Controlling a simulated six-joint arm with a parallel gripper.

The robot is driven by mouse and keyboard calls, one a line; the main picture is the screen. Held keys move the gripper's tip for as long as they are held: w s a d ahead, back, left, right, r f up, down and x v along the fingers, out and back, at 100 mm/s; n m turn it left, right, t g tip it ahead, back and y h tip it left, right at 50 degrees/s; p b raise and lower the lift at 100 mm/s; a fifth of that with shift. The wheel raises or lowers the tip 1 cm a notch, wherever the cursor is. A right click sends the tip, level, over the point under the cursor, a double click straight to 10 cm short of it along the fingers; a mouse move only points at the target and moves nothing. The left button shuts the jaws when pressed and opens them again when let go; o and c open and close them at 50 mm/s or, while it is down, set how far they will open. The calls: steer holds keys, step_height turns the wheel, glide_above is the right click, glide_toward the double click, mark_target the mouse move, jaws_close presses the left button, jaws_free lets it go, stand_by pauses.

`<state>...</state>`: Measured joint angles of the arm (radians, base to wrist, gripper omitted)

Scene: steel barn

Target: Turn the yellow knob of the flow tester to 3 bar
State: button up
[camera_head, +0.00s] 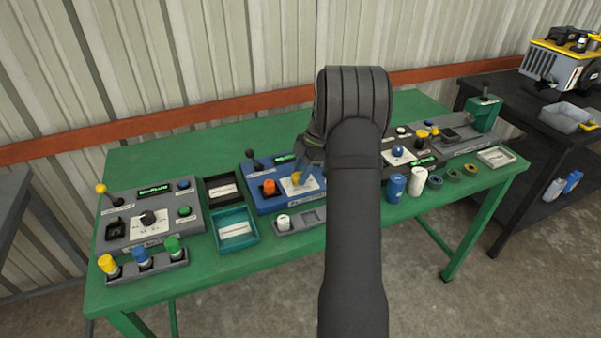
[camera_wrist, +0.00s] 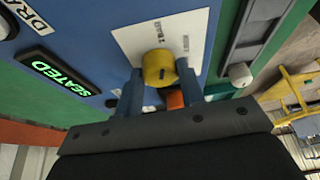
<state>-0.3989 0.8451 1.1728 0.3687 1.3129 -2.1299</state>
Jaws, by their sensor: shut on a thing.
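The flow tester is a blue box (camera_head: 262,203) near the middle of the green table. Its yellow knob (camera_wrist: 159,66) sits on a white scale plate (camera_wrist: 140,47); the plate's markings are too small to read. My gripper (camera_wrist: 160,78) reaches down to the knob with its blue fingers on either side, shut on it. In the head view my gripper (camera_head: 303,174) is partly hidden by my wrist, and the knob is mostly covered. A lit display (camera_wrist: 59,76) on the tester reads "SEATED". An orange part (camera_wrist: 175,100) shows just behind the knob.
A grey tester (camera_head: 190,222) and a row of colored caps (camera_head: 142,262) stand at left. Black and teal trays (camera_head: 244,238) are beside the blue box. Another tester and blue and white cylinders (camera_head: 418,182) stand right of my arm.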

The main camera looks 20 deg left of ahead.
stand_by(0.4)
steer(key=o, duration=1)
steer(key=v, duration=1.7)
steer(key=shift+w+r, duration=0.15)
steer(key=shift+w, duration=0.15)
steer(key=x, duration=1.7)
steer(key=shift+s+f, duration=0.2)
steer(key=shift+s, duration=0.05)
